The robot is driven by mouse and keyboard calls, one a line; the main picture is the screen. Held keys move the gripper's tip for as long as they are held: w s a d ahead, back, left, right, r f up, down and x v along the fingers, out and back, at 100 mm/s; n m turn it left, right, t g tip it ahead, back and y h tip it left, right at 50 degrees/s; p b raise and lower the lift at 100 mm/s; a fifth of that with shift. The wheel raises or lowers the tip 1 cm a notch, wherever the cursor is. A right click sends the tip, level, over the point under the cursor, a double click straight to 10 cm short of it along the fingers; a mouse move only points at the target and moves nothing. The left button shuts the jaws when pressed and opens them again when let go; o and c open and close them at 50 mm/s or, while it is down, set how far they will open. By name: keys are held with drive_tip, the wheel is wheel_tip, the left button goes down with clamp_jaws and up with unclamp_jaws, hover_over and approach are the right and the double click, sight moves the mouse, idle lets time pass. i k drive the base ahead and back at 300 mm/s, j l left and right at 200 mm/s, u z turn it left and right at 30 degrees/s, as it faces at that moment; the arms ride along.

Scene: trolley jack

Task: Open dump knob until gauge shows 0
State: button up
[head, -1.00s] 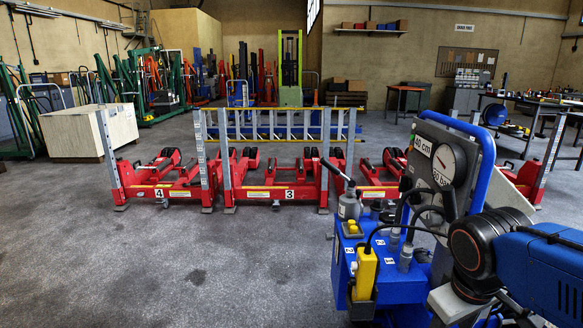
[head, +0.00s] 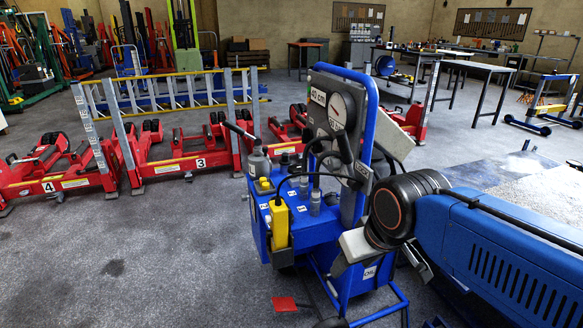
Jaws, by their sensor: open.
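The blue wheeled pump unit (head: 300,240) stands in front of me in the head view. The round white gauge (head: 337,110) sits on its grey upright panel, beside a "40 cm" label; its needle is too small to read with certainty. Black hoses and several small fittings are on the panel and blue top. I cannot tell which fitting is the dump knob; my arm hides part of the unit's right side. My gripper (head: 382,262) is open beside the unit's right side, below my black wrist. I see nothing between its fingers, though they are partly hidden.
A yellow box (head: 279,225) with a black cable hangs on the unit's front left. A red pedal (head: 284,304) sits low at its front. The floor at left is clear; workbenches (head: 490,68) are at the back right.

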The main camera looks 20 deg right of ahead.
sight(293, 169)
drive_tip(key=u, duration=1)
drive_tip(key=i+u, duration=0.35)
drive_tip(key=i, duration=1.25)
drive_tip(key=i+z, duration=0.35)
drive_tip(key=i+j+z, duration=0.2)
drive_tip(key=z, duration=0.15)
drive_tip(key=i+j+z, duration=0.3)
drive_tip(key=i+l, duration=0.05)
